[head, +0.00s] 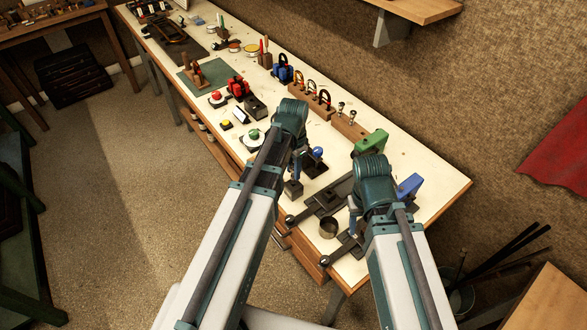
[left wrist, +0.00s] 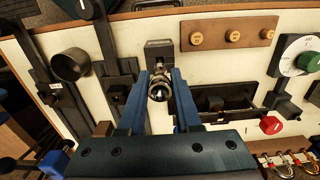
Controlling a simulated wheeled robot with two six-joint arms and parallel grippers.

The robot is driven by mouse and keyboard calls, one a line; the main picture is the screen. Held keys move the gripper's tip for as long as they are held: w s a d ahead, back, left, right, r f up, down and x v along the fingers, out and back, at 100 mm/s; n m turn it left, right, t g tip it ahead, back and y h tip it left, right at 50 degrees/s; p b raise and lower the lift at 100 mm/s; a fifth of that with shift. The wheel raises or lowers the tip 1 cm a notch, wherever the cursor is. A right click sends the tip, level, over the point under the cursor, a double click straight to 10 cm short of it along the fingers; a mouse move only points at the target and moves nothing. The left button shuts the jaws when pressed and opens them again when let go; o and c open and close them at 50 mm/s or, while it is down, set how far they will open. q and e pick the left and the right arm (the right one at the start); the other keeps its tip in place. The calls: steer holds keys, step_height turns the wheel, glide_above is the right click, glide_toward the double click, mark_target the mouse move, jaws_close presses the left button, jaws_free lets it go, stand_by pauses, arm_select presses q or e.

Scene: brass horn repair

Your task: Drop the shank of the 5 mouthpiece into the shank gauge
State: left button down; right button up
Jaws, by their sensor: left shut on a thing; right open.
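My left gripper (left wrist: 158,90) is shut on a shiny silver mouthpiece (left wrist: 158,92), seen from its cup end in the left wrist view. I cannot read a number on it. A small grey block (left wrist: 158,46), which looks like the shank gauge, stands just past the fingertips, and I cannot tell whether the shank touches it. In the head view my left gripper (head: 299,164) is over the bench beside this dark block (head: 293,188), and the mouthpiece is hidden. My right gripper (head: 356,222) is open, low over the bench at right, its fingers partly hidden.
Two silver mouthpieces (head: 346,111) stand in a wooden rack at the back. A metal cup (head: 328,228) and dark bar tools (head: 330,197) lie between the arms. A wooden strip with brass discs (left wrist: 232,34) and a dial (left wrist: 300,54) lie right of the block in the left wrist view.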

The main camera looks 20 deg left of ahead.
arm_select(q)
steer(key=shift+f+b, duration=1.3)
arm_select(e)
steer(key=shift+f, duration=1.35)
arm_select(q)
steer(key=c, duration=0.5)
jaws_free()
steer(key=shift+r, duration=0.15)
arm_select(e)
steer(key=shift+r, duration=0.15)
arm_select(q)
step_height(320, 180, up, 14)
steer(key=p, duration=1.4)
steer(key=shift+f, duration=0.2)
arm_select(e)
step_height(320, 180, up, 14)
arm_select(q)
steer(key=shift+f, duration=0.1)
arm_select(e)
steer(key=shift+f, duration=0.3)
